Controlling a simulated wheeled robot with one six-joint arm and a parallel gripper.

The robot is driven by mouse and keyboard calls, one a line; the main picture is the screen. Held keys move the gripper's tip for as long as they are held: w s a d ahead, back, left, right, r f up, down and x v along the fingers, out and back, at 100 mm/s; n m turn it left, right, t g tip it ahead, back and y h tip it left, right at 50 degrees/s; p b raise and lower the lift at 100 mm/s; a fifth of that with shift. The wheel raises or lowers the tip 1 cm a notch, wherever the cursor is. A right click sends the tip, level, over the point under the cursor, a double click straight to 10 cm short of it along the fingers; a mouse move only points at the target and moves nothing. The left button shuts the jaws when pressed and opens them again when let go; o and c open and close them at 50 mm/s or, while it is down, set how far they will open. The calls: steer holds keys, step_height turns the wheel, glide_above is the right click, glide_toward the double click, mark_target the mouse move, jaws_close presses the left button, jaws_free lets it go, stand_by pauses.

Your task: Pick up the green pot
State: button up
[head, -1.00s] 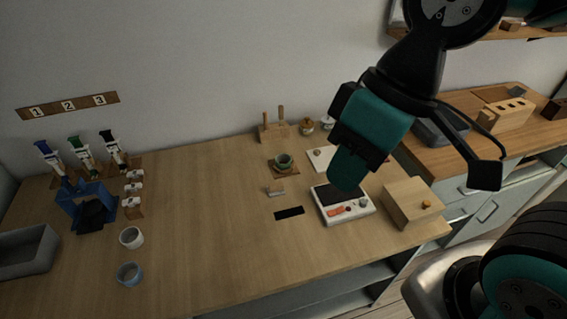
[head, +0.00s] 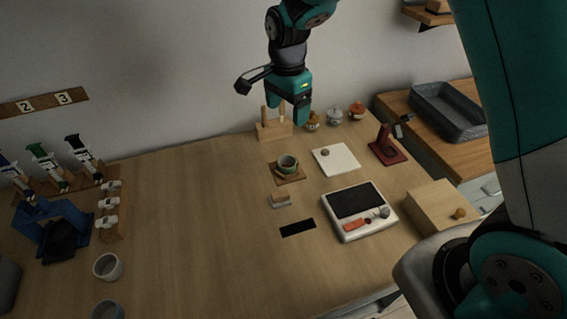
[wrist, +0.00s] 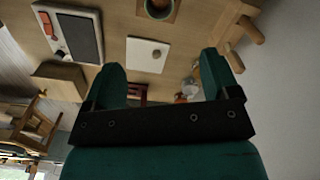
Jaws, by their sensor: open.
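The green pot (head: 288,161) is a small round vessel with a dark inside. It stands upright on a square wooden tray (head: 299,177) in the middle of the table. In the wrist view the pot (wrist: 158,9) is cut by the top edge. My gripper (head: 286,112) is behind the pot, over the back of the table in front of the wall. It is empty, with its two teal fingers apart in the wrist view (wrist: 162,72). The pot lies outside the fingers.
A wooden block with pegs (head: 273,131) and several small lidded jars (head: 335,117) line the back. A white board (head: 336,160), a scale (head: 358,211) and a dark red stand (head: 387,146) are right of the pot.

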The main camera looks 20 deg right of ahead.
steer(key=p, duration=0.2)
glide_above(287, 160)
steer(key=s, duration=0.2)
steer(key=f, duration=1.1)
steer(key=shift+a+f, duration=0.1)
steer(key=shift+a, duration=0.15)
steer(key=shift+a+f+p, duration=0.1)
steer(key=shift+f+p, duration=1)
steer(key=shift+f, duration=1.85)
steer(key=c, duration=1)
